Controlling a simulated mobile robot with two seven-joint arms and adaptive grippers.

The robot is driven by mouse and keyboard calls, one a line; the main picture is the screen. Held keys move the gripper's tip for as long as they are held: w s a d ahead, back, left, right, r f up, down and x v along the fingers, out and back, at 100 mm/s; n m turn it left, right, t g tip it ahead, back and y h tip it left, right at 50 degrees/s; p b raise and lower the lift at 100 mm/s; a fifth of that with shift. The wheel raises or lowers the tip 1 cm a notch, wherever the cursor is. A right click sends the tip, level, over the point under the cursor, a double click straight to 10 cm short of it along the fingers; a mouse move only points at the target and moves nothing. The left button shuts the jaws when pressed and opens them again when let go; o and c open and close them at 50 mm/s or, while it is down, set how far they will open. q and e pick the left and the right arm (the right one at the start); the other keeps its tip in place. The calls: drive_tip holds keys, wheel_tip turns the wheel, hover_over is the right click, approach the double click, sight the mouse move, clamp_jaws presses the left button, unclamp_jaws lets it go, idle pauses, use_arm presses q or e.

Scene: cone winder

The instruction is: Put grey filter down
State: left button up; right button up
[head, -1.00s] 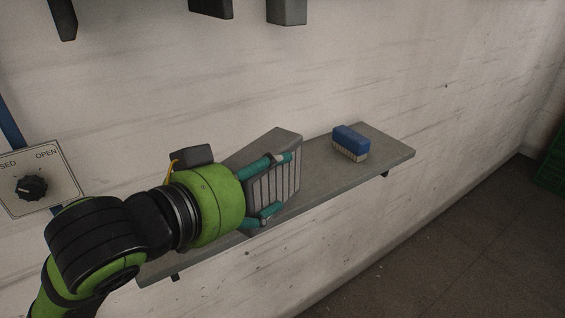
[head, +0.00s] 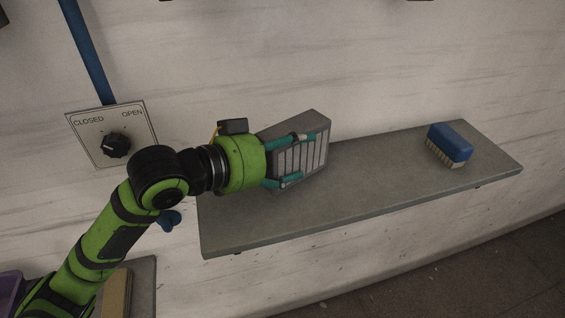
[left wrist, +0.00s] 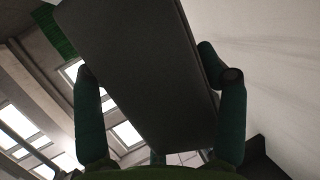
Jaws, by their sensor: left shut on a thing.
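The grey filter (head: 306,152) is a box with a slatted face, over the left half of the grey wall shelf (head: 370,195). My left gripper (head: 293,160) is shut on it, with teal fingers along its upper and lower parts. I cannot tell whether the filter touches the shelf. In the left wrist view the filter (left wrist: 135,75) is a large dark block between the two fingers (left wrist: 160,105). My right gripper is not in view.
A blue brush (head: 449,145) with pale bristles stands at the shelf's right end. Bare shelf lies between it and the filter. A CLOSED/OPEN dial plate (head: 112,133) is on the wall at left. A purple container (head: 10,292) shows at lower left.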

use_arm(q)
drive_tip(key=shift+w+a+f, duration=0.4)
drive_tip(key=shift+w+a, duration=0.1)
drive_tip(key=shift+a, duration=0.1)
wheel_tip(320, 180, down, 4)
drive_tip(key=shift+r+p, duration=0.1)
drive_tip(key=shift+p, duration=0.55)
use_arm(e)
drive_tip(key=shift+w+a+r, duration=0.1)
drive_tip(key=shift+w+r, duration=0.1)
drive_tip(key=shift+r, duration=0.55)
use_arm(q)
drive_tip(key=shift+f, duration=0.25)
drive_tip(key=o, duration=1.3)
drive_tip(key=shift+o, duration=0.2)
drive_tip(key=b+v, duration=0.4)
drive_tip(key=v, duration=0.8)
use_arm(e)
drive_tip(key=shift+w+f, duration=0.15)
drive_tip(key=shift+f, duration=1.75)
